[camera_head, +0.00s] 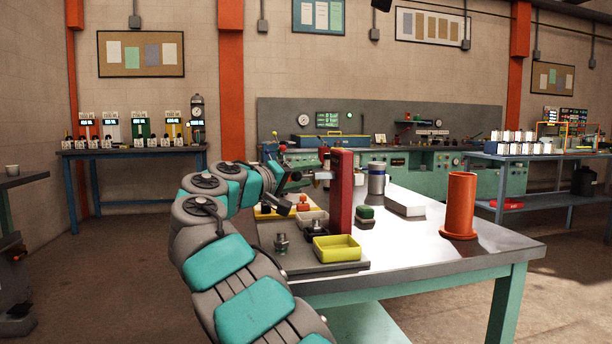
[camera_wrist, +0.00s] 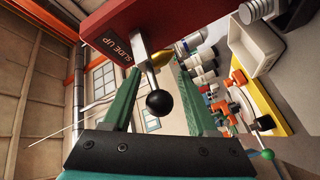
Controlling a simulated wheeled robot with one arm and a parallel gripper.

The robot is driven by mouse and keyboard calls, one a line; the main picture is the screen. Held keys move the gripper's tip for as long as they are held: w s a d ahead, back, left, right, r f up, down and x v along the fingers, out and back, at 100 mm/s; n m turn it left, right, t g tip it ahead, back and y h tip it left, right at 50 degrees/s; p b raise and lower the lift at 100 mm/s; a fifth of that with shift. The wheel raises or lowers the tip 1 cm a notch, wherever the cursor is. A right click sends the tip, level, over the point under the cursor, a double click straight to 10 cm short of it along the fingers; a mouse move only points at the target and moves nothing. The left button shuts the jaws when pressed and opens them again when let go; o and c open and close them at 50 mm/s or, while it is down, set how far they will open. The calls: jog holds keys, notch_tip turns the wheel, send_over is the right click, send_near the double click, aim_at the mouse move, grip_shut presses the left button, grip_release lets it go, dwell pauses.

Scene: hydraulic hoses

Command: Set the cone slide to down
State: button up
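The cone slide's red upright column (camera_head: 341,192) stands on a grey base plate on the bench. In the wrist view its red body (camera_wrist: 165,20) shows at the top, with a "SLIDE UP" label (camera_wrist: 118,50). A pale lever (camera_wrist: 143,62) comes down from it and ends in a black ball knob (camera_wrist: 160,103). A brass cone-shaped part (camera_wrist: 162,60) shows behind the lever. My gripper (camera_wrist: 157,72) is open, its two green fingers on either side of the knob and lever, with gaps visible. In the head view my gripper is small and partly hidden beside the column.
A yellow tray (camera_head: 337,249) and a metal fitting (camera_head: 281,243) sit by the column's foot. An orange cylinder (camera_head: 461,206), a white box (camera_head: 405,205) and a grey canister (camera_head: 377,180) stand to the right. In the wrist view a white bin (camera_wrist: 252,42) is at upper right.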

grip_shut()
dwell(1.2)
